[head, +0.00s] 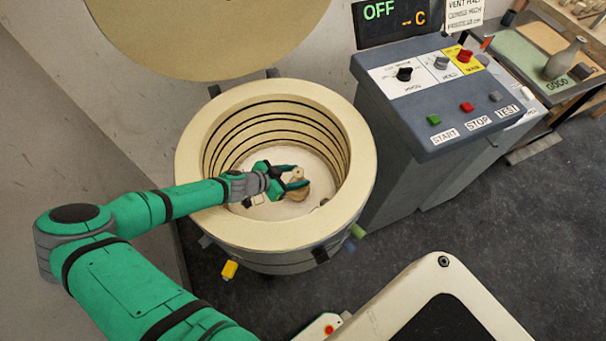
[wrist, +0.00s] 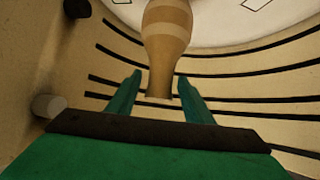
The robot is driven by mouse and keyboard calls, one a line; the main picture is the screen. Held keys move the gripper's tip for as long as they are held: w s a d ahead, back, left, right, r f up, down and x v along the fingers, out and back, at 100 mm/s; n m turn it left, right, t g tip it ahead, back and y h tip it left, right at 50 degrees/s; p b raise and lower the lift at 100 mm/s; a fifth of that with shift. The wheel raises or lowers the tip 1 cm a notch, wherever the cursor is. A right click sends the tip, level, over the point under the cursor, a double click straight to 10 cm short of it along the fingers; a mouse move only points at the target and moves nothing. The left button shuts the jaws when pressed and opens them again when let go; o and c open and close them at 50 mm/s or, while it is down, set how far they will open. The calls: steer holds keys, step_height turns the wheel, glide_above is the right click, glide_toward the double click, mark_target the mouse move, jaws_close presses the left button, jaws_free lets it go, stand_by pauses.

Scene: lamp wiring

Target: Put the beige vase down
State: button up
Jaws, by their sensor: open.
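The beige vase (head: 296,189) is inside the round kiln (head: 195,165), on or just above its pale floor. In the wrist view the vase (wrist: 166,45) shows a tan body with a paler band, and its neck points toward my gripper. My gripper (head: 303,176) reaches into the kiln from the left. In the wrist view the two green fingers of my gripper (wrist: 160,78) are apart, one on each side of the neck's end, with visible gaps. The vase's far end is cut off in the wrist view.
The kiln wall with dark grooves surrounds my gripper. The round lid (head: 200,35) stands raised behind. A control console (head: 430,85) stands to the right, its display reading OFF. A grey vase (head: 564,62) stands on a shelf marked GOOD.

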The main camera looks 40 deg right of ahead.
steer(key=shift+v, duration=1.55)
